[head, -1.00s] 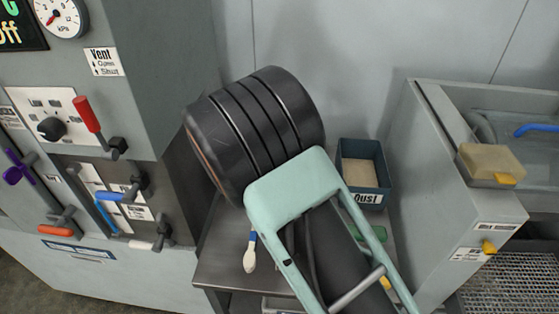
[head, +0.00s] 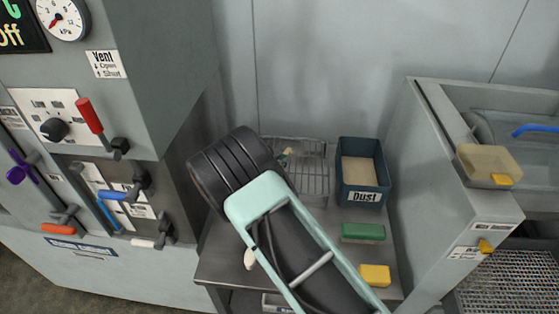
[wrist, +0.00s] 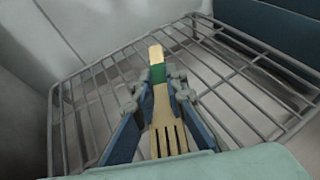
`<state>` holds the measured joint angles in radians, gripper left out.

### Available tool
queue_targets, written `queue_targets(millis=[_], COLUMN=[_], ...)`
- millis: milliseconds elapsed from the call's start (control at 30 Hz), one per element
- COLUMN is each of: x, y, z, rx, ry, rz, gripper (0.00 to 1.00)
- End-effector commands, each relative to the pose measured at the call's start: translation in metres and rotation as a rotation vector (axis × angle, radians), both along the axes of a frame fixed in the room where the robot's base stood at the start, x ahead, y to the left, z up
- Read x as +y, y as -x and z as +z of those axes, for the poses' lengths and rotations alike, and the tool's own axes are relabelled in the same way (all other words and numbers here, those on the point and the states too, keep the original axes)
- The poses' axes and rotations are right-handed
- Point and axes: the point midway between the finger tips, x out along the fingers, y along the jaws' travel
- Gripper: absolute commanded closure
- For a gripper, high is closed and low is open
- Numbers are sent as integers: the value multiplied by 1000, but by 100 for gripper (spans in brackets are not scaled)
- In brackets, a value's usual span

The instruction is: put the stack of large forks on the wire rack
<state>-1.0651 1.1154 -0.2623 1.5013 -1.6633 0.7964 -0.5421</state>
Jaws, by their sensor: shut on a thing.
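My gripper (wrist: 158,92) is shut on the large forks (wrist: 162,118), pale wood with a green band near the handle end. In the wrist view the tines point toward the camera and the handle points away, over the wire rack (wrist: 240,98). I cannot tell how many forks are stacked, or whether they touch the rack. In the head view the wire rack (head: 312,172) stands at the back of the metal table, and a small tip of the forks (head: 287,152) shows over its left part. My arm hides the gripper there.
A blue Dust bin (head: 362,172) stands right of the rack. A green block (head: 363,232) and a yellow block (head: 375,275) lie in front of it. A pale spoon end (head: 249,259) shows left of my arm. The grey control cabinet (head: 150,90) rises at the left.

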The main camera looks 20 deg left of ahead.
Motion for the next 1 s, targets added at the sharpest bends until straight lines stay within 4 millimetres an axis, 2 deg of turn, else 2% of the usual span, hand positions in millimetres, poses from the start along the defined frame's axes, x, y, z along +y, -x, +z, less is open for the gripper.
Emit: queue_targets(millis=[300, 333, 467, 833, 1000], x=[0, 0, 0, 0, 6], y=[0, 0, 0, 0, 25], z=[-3, -2, -1, 3, 11], rx=[-1, -1, -1, -1, 1], ry=[-1, -2, -1, -2, -3], rz=[0, -1, 0, -1, 2], gripper=[100, 85, 71, 71, 71])
